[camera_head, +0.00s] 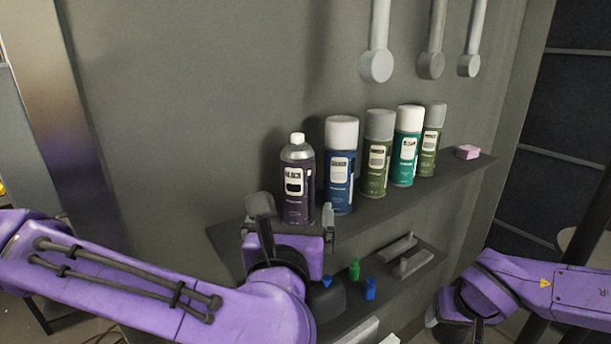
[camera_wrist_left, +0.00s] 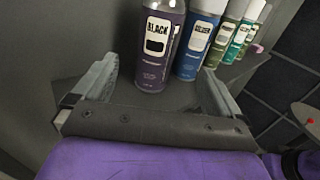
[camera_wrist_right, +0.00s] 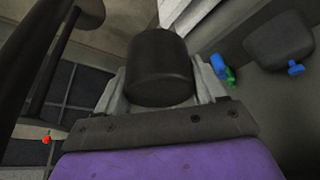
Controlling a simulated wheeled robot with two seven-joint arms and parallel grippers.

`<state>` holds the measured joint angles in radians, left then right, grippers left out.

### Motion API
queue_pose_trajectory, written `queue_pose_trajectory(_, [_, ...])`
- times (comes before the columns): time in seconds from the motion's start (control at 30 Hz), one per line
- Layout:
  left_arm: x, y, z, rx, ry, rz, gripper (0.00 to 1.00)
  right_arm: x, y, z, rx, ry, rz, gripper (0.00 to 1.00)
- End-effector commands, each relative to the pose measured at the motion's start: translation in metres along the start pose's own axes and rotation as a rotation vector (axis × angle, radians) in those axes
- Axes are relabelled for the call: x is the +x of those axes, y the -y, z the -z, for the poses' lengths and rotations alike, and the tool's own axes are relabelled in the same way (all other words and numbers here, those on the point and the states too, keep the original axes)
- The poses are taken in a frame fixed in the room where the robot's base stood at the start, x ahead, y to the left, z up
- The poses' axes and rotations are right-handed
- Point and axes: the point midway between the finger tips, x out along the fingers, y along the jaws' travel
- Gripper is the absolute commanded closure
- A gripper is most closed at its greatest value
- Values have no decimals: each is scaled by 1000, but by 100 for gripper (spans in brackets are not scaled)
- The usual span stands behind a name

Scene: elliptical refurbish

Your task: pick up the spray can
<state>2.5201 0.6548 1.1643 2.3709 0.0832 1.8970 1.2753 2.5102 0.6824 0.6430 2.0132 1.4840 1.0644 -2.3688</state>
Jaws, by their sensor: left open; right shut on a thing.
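Several spray cans stand upright in a row on the wall shelf (camera_head: 375,212). The nearest is a dark purple can labelled BLACK (camera_head: 298,188), with a small white cap. A blue can (camera_head: 340,180), a green can (camera_head: 376,160), a teal can (camera_head: 405,150) and another green can (camera_head: 431,145) follow to the right. My left gripper (camera_head: 294,222) is open just in front of the purple can. In the left wrist view that can (camera_wrist_left: 157,45) stands between the open fingers; contact cannot be told. My right gripper (camera_wrist_right: 160,92) is shut on a black cylinder (camera_wrist_right: 160,68), low at the right.
A pink block (camera_head: 467,152) lies at the shelf's far end. A lower shelf (camera_head: 345,308) holds small blue (camera_head: 370,289) and green (camera_head: 354,269) pieces and grey parts. Three pale rods with round ends (camera_head: 376,66) hang on the wall above. The wall stands close behind the cans.

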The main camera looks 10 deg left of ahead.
Motion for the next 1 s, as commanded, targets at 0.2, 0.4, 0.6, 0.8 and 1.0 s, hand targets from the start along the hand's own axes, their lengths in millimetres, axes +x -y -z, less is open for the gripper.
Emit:
queue_pose_trajectory(0.2, [39, 2, -3, 1, -4, 3, 1, -16, -3, 5, 5, -1, -2, 55])
queue_pose_trajectory(0.4, [68, 4, -2, 1, -2, 7, 1, -23, -4, 8, 8, 0, -3, 55])
queue_pose_trajectory(0.6, [100, -1, -14, 2, -3, 4, 1, -44, -3, 17, 6, 0, -2, 55])
queue_pose_trajectory(0.8, [120, -1, -8, 3, -1, 5, 1, -45, -2, 18, 4, 0, -1, 55])
queue_pose_trajectory(1.0, [119, -1, -7, 3, -1, 5, 11, -44, -2, 18, 4, 0, -1, 55])
